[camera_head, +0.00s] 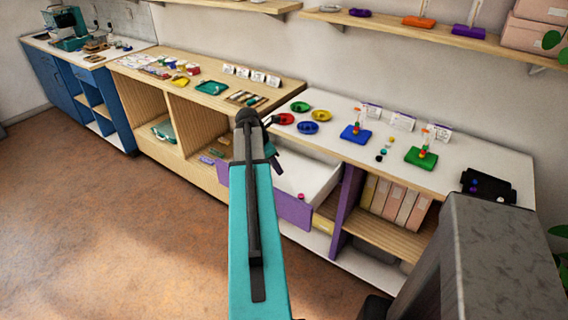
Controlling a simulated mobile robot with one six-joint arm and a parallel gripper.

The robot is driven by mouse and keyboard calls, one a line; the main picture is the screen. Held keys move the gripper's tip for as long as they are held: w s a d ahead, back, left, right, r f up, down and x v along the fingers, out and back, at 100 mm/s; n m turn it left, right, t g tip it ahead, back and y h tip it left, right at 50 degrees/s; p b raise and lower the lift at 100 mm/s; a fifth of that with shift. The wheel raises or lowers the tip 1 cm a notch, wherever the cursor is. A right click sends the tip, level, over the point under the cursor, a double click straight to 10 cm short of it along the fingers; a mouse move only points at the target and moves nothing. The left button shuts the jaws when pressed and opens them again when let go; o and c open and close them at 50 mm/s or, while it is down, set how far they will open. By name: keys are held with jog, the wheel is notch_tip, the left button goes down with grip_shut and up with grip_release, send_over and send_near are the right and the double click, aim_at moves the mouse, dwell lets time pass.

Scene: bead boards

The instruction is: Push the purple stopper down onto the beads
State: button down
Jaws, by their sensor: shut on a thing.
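A blue board (356,135) and a green board (421,158) stand on the white counter, each with a thin upright peg. Small red and orange-yellow beads sit low on both pegs. I cannot pick out the purple stopper for certain. A small purple-blue piece (475,182) lies on the black tray (487,187) at the right, too small to identify. My teal arm reaches up the middle of the view, left of both boards.
Several loose beads lie between the boards, with white cards behind. An open drawer with a purple front (294,208) juts out below the counter. A wooden shelf (470,38) hangs above.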

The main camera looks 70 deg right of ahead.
jog(key=w+a+r, duration=0.3)
jog(key=w+a, duration=2.4)
jog(key=w, duration=0.2)
jog(key=w+a+r, duration=0.1)
jog(key=w+a, duration=0.1)
jog(key=a, duration=1)
jog(key=w+a+r+b, duration=0.1)
jog(key=w+a, duration=0.2)
jog(key=a, duration=1)
jog(key=w+a+r+n+b, duration=0.1)
jog(key=w+a, duration=0.2)
jog(key=a, duration=1)
jog(key=shift+w+r, duration=0.2)
jog(key=shift+w, duration=0.05)
